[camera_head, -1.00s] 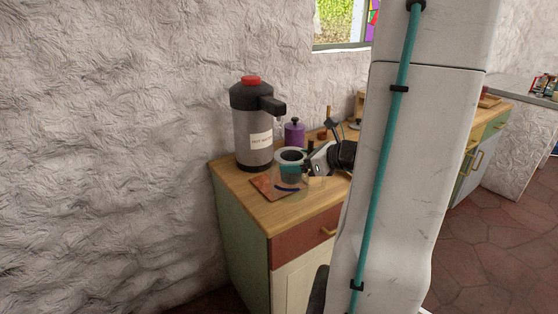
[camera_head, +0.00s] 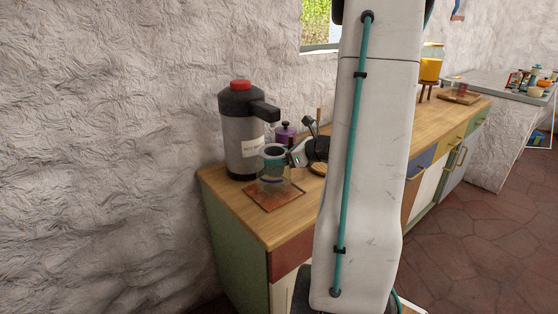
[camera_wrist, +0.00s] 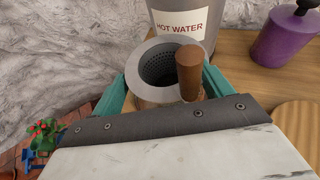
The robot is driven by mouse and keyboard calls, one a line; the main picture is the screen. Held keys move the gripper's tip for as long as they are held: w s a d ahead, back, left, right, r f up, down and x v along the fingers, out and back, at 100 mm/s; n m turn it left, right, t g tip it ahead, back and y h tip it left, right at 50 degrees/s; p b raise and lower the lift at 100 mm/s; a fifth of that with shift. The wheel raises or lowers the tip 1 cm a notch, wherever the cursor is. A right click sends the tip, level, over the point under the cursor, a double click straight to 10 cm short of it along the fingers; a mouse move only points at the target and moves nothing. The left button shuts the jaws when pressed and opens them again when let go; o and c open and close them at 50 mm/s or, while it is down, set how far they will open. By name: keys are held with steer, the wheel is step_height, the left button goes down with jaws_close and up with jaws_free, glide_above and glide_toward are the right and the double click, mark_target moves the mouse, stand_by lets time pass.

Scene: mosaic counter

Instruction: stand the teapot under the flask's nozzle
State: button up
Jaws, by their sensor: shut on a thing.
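The teapot is a clear glass pot with a grey rim and a dark strainer inside (camera_wrist: 163,62); in the head view its glass body (camera_head: 271,184) shows over the reddish-brown square mat (camera_head: 262,201). A wooden handle (camera_wrist: 190,74) stands up at its near side. My gripper (camera_wrist: 172,88) is shut around the teapot, one teal finger on each side. The grey flask (camera_head: 240,140) with red top stands just behind and left. Its black nozzle (camera_head: 266,112) juts right, above the teapot's rim. I cannot tell whether the teapot's base touches the mat.
A purple lidded jar (camera_head: 285,133) stands behind the teapot, right of the flask; it also shows in the wrist view (camera_wrist: 285,38). A round wooden board (camera_wrist: 298,125) lies to the right. The rough wall is close behind the flask. The wooden counter (camera_head: 248,226) has bare room in front.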

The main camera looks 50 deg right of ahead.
steer(key=shift+f, duration=1.05)
